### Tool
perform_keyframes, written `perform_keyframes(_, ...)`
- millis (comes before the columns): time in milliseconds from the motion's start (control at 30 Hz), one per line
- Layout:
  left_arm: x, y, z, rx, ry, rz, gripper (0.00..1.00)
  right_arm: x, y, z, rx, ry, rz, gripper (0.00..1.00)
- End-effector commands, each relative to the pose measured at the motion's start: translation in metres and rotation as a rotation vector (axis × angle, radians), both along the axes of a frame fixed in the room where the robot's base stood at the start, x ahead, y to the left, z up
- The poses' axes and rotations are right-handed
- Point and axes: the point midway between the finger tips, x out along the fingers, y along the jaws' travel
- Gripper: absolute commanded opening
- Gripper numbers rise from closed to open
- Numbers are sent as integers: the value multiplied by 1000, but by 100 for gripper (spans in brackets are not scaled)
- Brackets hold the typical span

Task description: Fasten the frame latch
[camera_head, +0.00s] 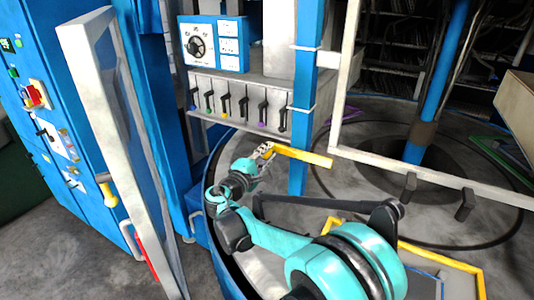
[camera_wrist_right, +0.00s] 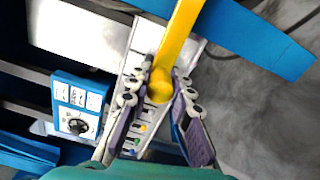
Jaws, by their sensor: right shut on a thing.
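The yellow latch bar (camera_head: 305,156) crosses in front of a blue post, near the lower left corner of a white frame (camera_head: 400,173). My right gripper (camera_head: 264,150) is shut on the bar's left end. In the right wrist view the yellow latch bar (camera_wrist_right: 181,28) comes down from the top, and its rounded end sits between the two fingers of the right gripper (camera_wrist_right: 160,90). Whether the bar touches the white frame cannot be told. My left gripper is not in view.
The blue post (camera_head: 303,90) stands right behind the bar. A row of small coloured levers (camera_head: 238,103) lies behind the gripper, below a blue dial box (camera_head: 213,44).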

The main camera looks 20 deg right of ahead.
Motion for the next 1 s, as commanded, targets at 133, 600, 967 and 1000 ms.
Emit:
perform_keyframes(133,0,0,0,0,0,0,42,0,-1,0,-1,2,-2,0)
perform_keyframes(600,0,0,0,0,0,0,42,0,0,0,1,1,-1,43)
perform_keyframes(967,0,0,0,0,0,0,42,-36,41,-1,1,0,4,43)
perform_keyframes(1000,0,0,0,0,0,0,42,-42,48,-1,1,1,3,43)
